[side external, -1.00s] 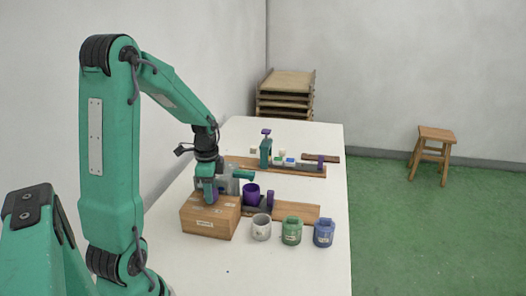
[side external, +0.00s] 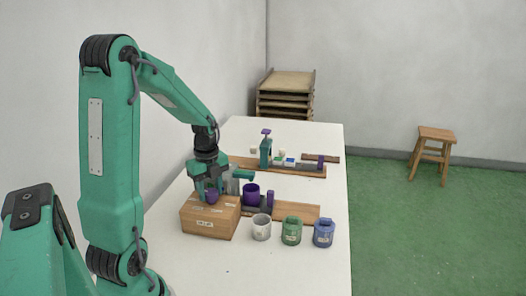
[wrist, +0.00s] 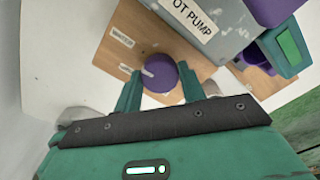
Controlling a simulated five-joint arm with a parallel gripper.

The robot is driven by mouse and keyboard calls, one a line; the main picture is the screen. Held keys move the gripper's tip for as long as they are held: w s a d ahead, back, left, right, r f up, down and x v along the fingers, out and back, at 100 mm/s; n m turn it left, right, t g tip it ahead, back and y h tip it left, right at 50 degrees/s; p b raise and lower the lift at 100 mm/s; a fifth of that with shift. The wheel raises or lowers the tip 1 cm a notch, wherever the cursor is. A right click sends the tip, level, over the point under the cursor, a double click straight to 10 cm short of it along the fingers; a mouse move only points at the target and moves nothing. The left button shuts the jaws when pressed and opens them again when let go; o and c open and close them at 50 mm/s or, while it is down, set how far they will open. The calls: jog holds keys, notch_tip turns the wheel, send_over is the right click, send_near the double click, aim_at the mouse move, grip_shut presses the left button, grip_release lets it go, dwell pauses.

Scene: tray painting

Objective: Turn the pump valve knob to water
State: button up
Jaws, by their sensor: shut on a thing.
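The purple round valve knob (side external: 212,197) sits on top of a wooden box (side external: 205,224). My gripper (side external: 209,193) points down at it, with a finger on either side. In the wrist view the knob (wrist: 163,72) is between the two green fingertips of my gripper (wrist: 160,82), which are shut on it. A pale pointer mark (wrist: 147,72) on the knob points left, toward a small label (wrist: 125,70) that is only partly readable. Another label (wrist: 122,37), which seems to read WATER, lies farther up and left on the wood.
A grey pump housing (wrist: 200,25) stands close beside the knob. A purple cup (side external: 251,196) is just right of the box. Grey (side external: 261,229), green (side external: 291,232) and blue (side external: 324,234) containers stand in front on the white table (side external: 285,270), whose near area is clear.

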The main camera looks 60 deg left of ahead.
aim_at(211, 192)
jog(key=shift+r+m, duration=0.1)
jog(key=shift+m, duration=0.5)
jog(key=o, duration=1)
jog(key=shift+r, duration=3.85)
